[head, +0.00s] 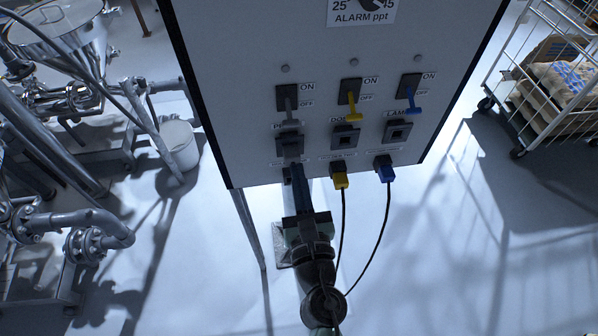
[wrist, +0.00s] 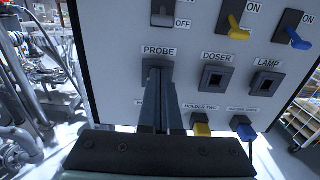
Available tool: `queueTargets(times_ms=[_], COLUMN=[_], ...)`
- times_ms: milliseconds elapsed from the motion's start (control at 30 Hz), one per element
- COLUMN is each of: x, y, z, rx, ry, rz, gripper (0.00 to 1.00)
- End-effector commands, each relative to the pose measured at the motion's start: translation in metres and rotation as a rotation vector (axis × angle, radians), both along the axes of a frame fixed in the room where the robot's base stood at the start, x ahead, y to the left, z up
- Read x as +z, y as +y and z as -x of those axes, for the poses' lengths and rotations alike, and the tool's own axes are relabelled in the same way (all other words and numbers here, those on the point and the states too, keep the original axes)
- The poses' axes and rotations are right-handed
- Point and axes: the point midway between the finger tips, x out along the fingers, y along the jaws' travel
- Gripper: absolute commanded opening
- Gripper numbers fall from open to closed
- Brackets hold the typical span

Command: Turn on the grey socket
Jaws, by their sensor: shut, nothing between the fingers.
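The grey switch (head: 288,98) is at the upper left of the white panel's switch row. Its lever hangs down towards OFF; its lower part shows at the top of the wrist view (wrist: 162,18). The grey PROBE socket (head: 290,144) is below it and seems to have something grey in it, but I cannot tell clearly. My gripper (head: 297,168) is shut and empty, pointing up at the panel below the grey switch. In the wrist view, its fingers (wrist: 158,70) overlap the PROBE socket and hide most of it. I cannot tell whether they touch it.
A yellow switch (head: 352,100) and a blue switch (head: 411,95) are to the right, levers down. Yellow (head: 340,178) and blue (head: 386,172) plugs with black cables sit at the panel's lower edge.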

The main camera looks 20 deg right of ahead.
Motion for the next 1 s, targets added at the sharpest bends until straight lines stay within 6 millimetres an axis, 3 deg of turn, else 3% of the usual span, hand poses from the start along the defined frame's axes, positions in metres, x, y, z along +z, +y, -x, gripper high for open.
queueTargets(times_ms=[400, 633, 1000], x=[0.003, 0.032, 0.039], y=[-0.021, -0.018, -0.016], z=[-0.073, -0.061, -0.056], rx=[0.000, -0.001, 0.000], ry=[-0.002, 0.000, 0.000], rz=[0.001, 0.000, -0.001], gripper=[0.00, 0.00, 0.00])
